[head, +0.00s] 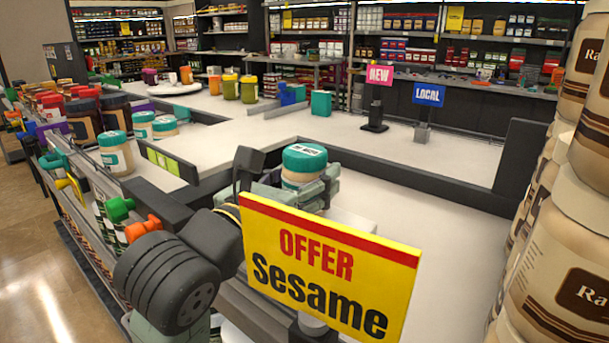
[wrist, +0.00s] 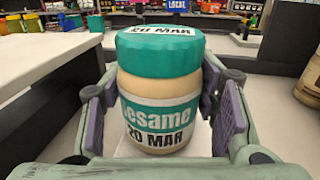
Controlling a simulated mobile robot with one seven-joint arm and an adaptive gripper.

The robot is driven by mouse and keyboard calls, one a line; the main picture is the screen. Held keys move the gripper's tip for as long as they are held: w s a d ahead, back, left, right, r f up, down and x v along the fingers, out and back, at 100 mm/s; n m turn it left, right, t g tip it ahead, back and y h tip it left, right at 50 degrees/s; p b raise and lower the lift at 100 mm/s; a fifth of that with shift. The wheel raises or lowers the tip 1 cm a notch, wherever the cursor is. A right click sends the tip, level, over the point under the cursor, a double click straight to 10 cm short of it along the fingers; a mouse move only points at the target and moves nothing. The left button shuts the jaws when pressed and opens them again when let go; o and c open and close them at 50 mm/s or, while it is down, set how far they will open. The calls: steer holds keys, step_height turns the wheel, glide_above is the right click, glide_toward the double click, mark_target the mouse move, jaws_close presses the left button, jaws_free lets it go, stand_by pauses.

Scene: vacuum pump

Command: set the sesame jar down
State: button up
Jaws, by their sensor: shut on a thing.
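The sesame jar (wrist: 158,92) has a teal lid, a tan body and a label reading "esame" and "20 MAR". In the wrist view it stands upright between the purple pads of my gripper (wrist: 160,112), which is shut on it. In the head view the sesame jar (head: 304,165) shows mostly its teal lid above my gripper (head: 302,186), over the white counter (head: 440,225). The yellow sign hides the lower part of the gripper and jar. I cannot tell whether the jar's base touches a surface.
A yellow "OFFER Sesame" sign (head: 325,262) stands in front of my gripper. Similar teal-lidded jars (head: 116,152) stand at the left. A dark raised edge (head: 420,182) borders the counter behind. Large stacked jars (head: 570,260) rise at the right. The counter right of the gripper is clear.

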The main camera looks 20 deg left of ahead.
steer(key=shift+f, duration=0.15)
steer(key=o, duration=1.6)
steer(key=shift+c, duration=0.2)
steer(key=shift+r, duration=0.2)
steer(key=s+a+b, duration=0.2)
steer(key=s, duration=1)
steer(key=shift+a, duration=0.15)
steer(key=shift+w, duration=0.1)
